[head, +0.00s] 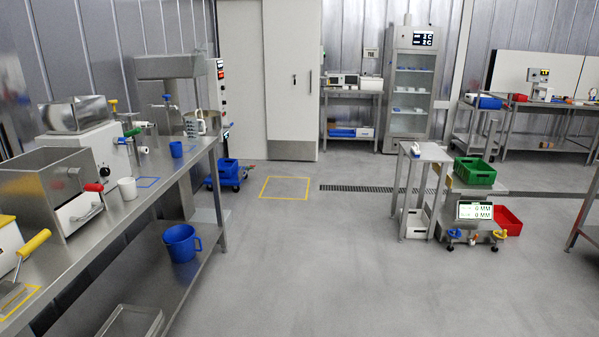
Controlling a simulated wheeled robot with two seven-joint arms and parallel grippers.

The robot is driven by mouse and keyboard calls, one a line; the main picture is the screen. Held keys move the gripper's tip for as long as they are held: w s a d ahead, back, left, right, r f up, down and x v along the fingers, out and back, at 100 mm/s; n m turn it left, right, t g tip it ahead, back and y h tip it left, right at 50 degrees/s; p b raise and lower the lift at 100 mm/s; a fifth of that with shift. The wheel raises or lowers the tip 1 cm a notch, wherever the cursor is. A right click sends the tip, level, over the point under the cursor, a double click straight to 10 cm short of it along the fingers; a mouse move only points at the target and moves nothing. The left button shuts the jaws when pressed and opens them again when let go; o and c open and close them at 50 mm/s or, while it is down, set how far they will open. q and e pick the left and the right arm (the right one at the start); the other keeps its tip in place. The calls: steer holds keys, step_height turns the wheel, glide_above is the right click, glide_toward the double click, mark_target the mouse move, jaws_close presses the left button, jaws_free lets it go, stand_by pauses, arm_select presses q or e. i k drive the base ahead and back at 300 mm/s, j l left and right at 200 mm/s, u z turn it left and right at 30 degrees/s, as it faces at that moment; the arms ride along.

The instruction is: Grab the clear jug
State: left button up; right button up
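A pale greyish jug (209,121) that may be the clear jug stands at the far end of the long steel bench on the left. It has dark marks on its side; it is too small to tell how see-through it is. A blue jug (180,243) stands on the bench's lower shelf. A small white cup (127,189) and a small blue cup (176,149) stand on the bench top. Neither of my grippers is in view.
The steel bench (150,195) runs along the left with machines on it. The grey floor (300,270) in the middle is clear. A small steel table (427,152), a green crate (474,171) and a red bin (508,221) stand on the right. A blue dolly (228,180) is beyond the bench.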

mark_target(192, 122)
steer(key=i+u, duration=0.1)
steer(key=i, duration=1)
steer(key=i+l+u, duration=0.1)
steer(key=i, duration=1)
